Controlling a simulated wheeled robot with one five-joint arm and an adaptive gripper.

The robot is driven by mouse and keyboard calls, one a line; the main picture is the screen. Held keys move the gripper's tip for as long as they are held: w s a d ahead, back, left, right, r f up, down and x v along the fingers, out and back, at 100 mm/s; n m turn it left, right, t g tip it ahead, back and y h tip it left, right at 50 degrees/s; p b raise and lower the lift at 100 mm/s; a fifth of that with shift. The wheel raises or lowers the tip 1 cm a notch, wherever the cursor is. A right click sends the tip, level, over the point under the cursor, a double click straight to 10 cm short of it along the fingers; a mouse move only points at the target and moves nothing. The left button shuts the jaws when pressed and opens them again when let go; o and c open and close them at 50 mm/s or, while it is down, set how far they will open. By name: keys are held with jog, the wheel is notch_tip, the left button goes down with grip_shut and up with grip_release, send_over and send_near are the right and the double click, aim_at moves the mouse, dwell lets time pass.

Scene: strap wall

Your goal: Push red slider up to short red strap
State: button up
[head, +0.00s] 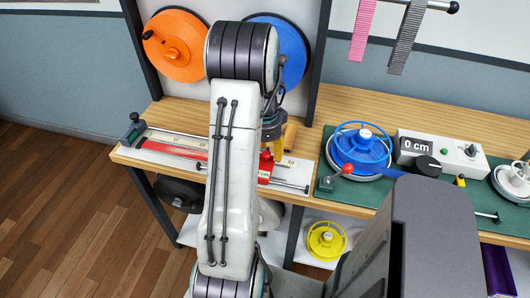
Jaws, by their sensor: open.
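A measuring board (150,157) with rails lies along the front edge of the wooden bench. A red strap (190,153) lies flat on it, and its right part passes behind my arm. A red slider (266,162) shows at the right part of the board, just right of my arm and partly hidden. My gripper (279,149), with yellowish parts, is open and points down close to the slider. My arm hides much of it, and I cannot tell whether it touches the slider.
A green mat (326,182) right of the board carries a blue handwheel (360,148) and a white box reading "0 cm" (440,150). An orange reel (176,46) and a blue reel (290,60) hang behind. Pink and grey straps (363,30) hang upper right.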

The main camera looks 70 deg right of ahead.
notch_tip(320, 180, up, 12)
dwell(0.7)
dwell(0.8)
jog(key=a+f+n, duration=0.4)
jog(key=a+n, duration=0.3)
jog(key=n, duration=0.6)
jog(key=w+a+r+n+t, duration=0.1)
jog(key=w+a+r+n, duration=0.1)
jog(key=a+n, duration=0.4)
jog(key=w+a+r+n+t, duration=0.1)
jog(key=w+a+r+n, duration=0.2)
jog(key=a, duration=1.2)
jog(key=w+a+r+n+t, duration=0.1)
jog(key=w+a+r+n, duration=0.1)
jog(key=w+a+n, duration=0.3)
jog(key=a+n, duration=0.3)
jog(key=a, duration=0.3)
jog(key=shift+w+r+n+t, duration=0.25)
jog(key=shift+r+n+t, duration=0.05)
jog(key=shift+r+t, duration=0.1)
